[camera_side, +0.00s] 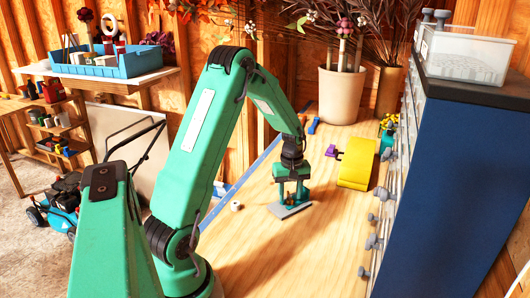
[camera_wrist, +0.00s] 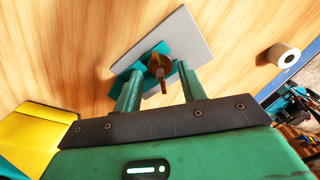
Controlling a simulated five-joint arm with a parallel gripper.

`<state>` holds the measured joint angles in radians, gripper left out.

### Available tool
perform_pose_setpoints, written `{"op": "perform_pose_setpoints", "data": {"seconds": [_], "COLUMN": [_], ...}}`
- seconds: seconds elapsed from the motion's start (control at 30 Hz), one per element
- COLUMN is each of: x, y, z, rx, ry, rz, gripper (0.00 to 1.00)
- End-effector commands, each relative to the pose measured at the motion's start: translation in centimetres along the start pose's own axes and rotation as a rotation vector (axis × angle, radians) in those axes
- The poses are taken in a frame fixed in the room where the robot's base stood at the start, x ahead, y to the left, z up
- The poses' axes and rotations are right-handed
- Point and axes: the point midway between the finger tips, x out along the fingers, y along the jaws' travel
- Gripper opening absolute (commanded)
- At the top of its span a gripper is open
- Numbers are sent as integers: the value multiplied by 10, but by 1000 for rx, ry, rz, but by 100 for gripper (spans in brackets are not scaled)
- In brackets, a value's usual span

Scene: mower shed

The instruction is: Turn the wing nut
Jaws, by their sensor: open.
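A brown wing nut (camera_wrist: 158,66) sits on a teal block (camera_wrist: 133,62) fixed on a flat grey plate (camera_wrist: 188,35) in the wrist view. The plate (camera_side: 297,211) lies on the wooden bench in the side view. My gripper (camera_wrist: 160,76) is open, with its two teal fingers on either side of the wing nut. I see no clear contact between fingers and nut. In the side view my gripper (camera_side: 291,194) points down just over the plate, and its fingers largely hide the nut there.
A white roll (camera_wrist: 283,54) lies on the bench near the plate; it also shows in the side view (camera_side: 236,205). A yellow curved object (camera_side: 357,163) and a purple piece (camera_side: 333,152) stand behind to the right. A blue cabinet (camera_side: 450,165) bounds the right. The front bench is clear.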

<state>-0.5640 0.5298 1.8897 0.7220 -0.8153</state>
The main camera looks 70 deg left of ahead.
Motion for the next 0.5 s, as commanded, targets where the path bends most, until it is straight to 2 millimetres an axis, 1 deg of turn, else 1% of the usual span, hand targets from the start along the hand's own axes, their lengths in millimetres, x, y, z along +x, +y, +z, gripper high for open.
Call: {"op": "perform_pose_setpoints", "data": {"seconds": [0.4,0.5], "x": [-52,-61], "y": [1,0], "z": [0,0], "rx": [0,0], "ry": [3,2], "rz": [3,2], "gripper": [41,41]}}
